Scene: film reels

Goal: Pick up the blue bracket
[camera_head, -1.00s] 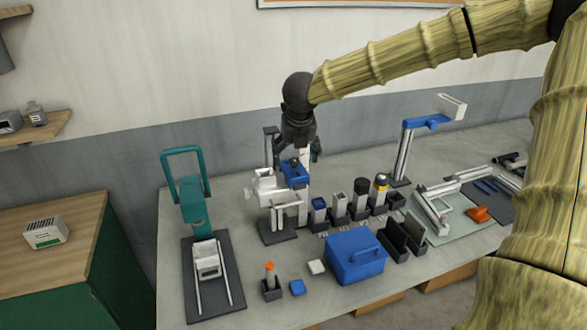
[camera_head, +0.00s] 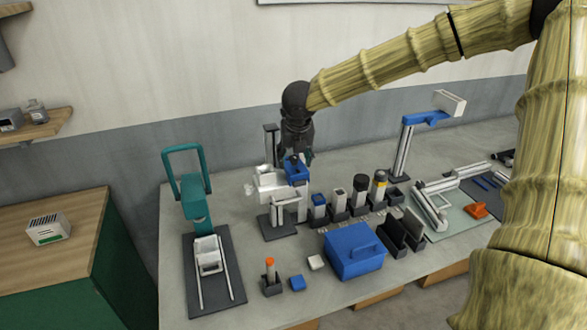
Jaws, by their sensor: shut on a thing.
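The blue bracket (camera_head: 297,173) is at the top of a white and grey stand (camera_head: 281,226) near the back of the bench, beside a white part (camera_head: 270,186). My dark gripper (camera_head: 296,158) points down at it from above, shut on its upper part. The fingertips are small and partly merged with the bracket. I cannot tell whether the bracket still touches the stand.
A teal press (camera_head: 195,205) stands to the left. Several small holders, a blue box (camera_head: 354,252) and a dark rack (camera_head: 394,238) are in front and right. Another stand with a blue arm (camera_head: 426,118) rises at the back right. Bare bench lies behind the holders.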

